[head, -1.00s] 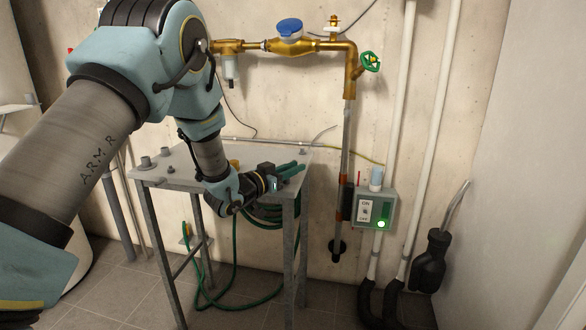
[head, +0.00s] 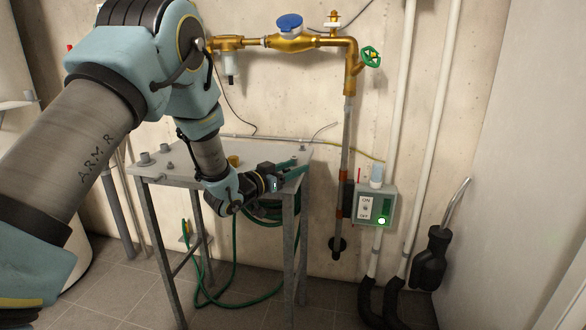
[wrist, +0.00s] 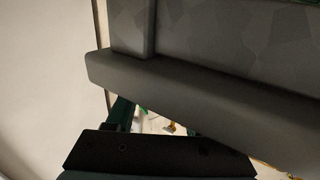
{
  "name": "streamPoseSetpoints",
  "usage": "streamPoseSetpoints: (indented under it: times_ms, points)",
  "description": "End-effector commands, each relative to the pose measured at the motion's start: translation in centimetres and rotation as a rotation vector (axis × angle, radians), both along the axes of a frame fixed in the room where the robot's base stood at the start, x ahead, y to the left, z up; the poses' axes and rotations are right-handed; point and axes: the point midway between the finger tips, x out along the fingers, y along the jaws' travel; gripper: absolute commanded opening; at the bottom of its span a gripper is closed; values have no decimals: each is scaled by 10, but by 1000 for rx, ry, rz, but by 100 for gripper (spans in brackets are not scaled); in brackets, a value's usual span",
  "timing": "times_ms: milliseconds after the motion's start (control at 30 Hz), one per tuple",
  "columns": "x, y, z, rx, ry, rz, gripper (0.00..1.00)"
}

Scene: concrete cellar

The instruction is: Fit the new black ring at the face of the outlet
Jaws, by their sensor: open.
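My gripper (head: 299,169) is open beside the right end of the grey metal table, its green fingers pointing right. I see nothing between the fingers. In the wrist view one dark green finger (wrist: 121,112) shows beside a grey beam that fills much of the picture. The brass pipework (head: 300,43) runs along the wall above and bends down at the right. Which opening is the outlet, I cannot tell. No black ring can be made out in either view.
The grey table (head: 200,168) carries several small metal fittings and a yellow piece (head: 234,161). A green hose (head: 235,270) hangs below it. A switch box (head: 375,207) with a lit green lamp and white pipes (head: 398,110) stand right. A black pump-like object (head: 432,255) leans against the wall.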

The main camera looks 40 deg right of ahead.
Motion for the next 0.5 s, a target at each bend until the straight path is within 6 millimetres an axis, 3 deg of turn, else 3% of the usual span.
streamPoseSetpoints:
  times_ms: [167, 367, 500]
  points:
    - [0, 0, 2, -1, 0, 0, 53]
    - [-1, 0, 20, -1, 0, -2, 53]
    - [0, 33, 11, 1, 2, 3, 53]
